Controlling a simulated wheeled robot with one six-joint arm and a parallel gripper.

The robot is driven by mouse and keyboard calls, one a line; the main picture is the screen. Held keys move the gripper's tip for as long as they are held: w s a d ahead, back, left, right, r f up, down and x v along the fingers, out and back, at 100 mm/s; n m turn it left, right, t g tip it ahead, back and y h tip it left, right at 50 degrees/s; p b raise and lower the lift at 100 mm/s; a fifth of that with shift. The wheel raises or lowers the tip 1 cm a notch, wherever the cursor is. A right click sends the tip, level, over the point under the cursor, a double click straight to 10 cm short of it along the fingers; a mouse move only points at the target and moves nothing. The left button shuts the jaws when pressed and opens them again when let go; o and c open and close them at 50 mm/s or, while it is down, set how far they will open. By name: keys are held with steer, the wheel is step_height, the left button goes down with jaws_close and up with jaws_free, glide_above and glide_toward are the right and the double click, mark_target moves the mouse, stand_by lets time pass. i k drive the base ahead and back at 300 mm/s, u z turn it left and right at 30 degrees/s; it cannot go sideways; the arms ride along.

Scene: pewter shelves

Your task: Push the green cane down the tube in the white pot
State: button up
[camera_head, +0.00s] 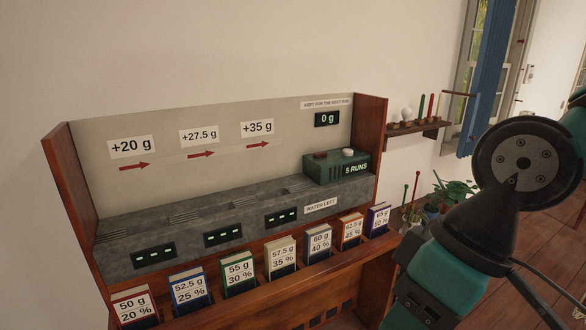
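The pot is small and dim, so I cannot make out a tube or how deep the cane sits. My arm fills the right side of the view, to the right of the cane and nearer to me. My gripper is not in view.
A shorter, darker stick (404,196) stands left of the cane. A leafy plant (456,191) is to the right, partly behind my arm. A wall shelf (416,132) with coloured sticks hangs above. The wooden cabinet (372,150) with number cards and a green box (337,167) fills the left.

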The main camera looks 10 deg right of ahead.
mark_target(409, 221)
steer(key=i, duration=1.2)
steer(key=z, duration=3.2)
steer(key=i, duration=1.4)
steer(key=u, duration=2.95)
steer(key=i, duration=1)
